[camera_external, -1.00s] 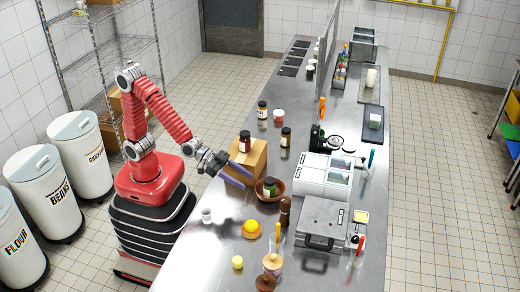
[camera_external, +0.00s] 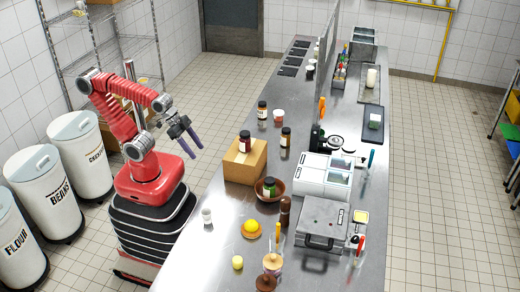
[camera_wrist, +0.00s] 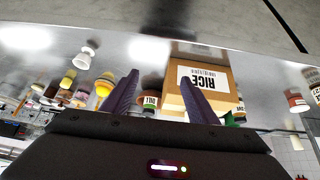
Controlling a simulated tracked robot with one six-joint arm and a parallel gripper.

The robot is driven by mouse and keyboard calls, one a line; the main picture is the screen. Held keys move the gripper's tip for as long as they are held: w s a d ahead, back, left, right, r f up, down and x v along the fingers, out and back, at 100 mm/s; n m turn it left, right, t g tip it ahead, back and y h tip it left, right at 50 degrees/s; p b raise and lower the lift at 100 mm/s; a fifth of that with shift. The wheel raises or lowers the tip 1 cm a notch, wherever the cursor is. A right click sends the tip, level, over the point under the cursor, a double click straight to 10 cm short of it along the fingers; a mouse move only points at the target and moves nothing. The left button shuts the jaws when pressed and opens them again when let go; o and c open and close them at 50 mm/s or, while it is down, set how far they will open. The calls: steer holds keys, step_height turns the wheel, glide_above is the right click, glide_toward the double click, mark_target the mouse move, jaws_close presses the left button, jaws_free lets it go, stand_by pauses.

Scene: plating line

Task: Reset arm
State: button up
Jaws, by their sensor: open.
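My gripper (camera_external: 187,138) is in the air beside the left edge of the steel counter (camera_external: 190,262), over the floor gap and level with the cardboard box. Its two dark purple fingers are spread apart with nothing between them. The arm is folded back, with its elbow high above the red base. In the wrist view the open fingers of my gripper (camera_wrist: 158,98) point toward the counter, and the box marked RICE (camera_wrist: 212,72) shows behind the right finger.
White bins (camera_external: 84,155) stand left of my base.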

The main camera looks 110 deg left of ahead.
steer(key=shift+g, duration=0.5)
steer(key=s, duration=0.1)
steer(key=s+a, duration=0.1)
steer(key=s, duration=0.2)
steer(key=shift+s+a+f, duration=0.15)
steer(key=shift+a+f, duration=0.05)
steer(key=shift+a, duration=0.05)
stand_by(0.5)
